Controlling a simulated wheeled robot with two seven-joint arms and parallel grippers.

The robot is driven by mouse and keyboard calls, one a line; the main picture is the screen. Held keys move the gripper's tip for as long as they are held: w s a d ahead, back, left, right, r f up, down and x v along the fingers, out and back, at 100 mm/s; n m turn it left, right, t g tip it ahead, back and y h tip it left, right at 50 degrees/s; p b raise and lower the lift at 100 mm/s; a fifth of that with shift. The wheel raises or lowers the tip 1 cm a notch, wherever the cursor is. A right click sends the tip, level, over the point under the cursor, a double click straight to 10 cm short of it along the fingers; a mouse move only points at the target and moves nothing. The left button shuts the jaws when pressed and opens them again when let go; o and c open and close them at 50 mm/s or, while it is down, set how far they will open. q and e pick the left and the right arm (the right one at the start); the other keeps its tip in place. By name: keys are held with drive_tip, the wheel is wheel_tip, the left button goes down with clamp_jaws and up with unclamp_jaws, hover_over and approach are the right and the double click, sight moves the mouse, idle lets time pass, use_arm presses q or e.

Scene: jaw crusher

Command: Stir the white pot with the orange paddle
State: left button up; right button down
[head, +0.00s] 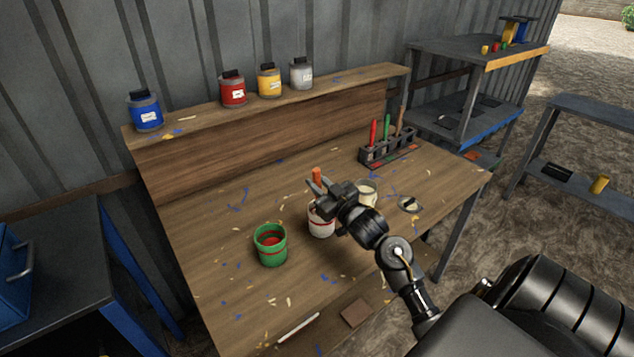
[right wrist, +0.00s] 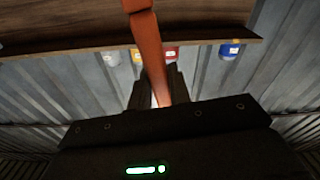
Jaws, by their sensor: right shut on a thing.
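The white pot (head: 321,222) with a red band stands on the wooden bench, partly hidden by my right gripper. The orange paddle (head: 317,176) shows as a short piece of handle sticking up above the pot. It also shows in the right wrist view (right wrist: 148,50), running between the fingers. My right gripper (head: 322,190) is shut on the orange paddle over the pot. The paddle's lower end is hidden, so I cannot tell how deep it sits in the pot. My left gripper is not in view.
A green pot (head: 271,246) stands left of the white pot, and a pale jar (head: 367,193) right of it. A rack (head: 387,150) holds red, green and brown-handled tools behind. Blue (head: 146,112), red, yellow and grey cans line the shelf. The bench's front left is mostly clear.

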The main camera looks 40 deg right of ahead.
drive_tip(key=shift+w+d+f+b, duration=0.1)
drive_tip(key=shift+d+f+b, duration=0.1)
drive_tip(key=shift+f+b, duration=0.65)
drive_tip(key=shift+w+d+f+b, duration=0.1)
drive_tip(key=shift+d+f+b, duration=0.15)
drive_tip(key=shift+f, duration=1.05)
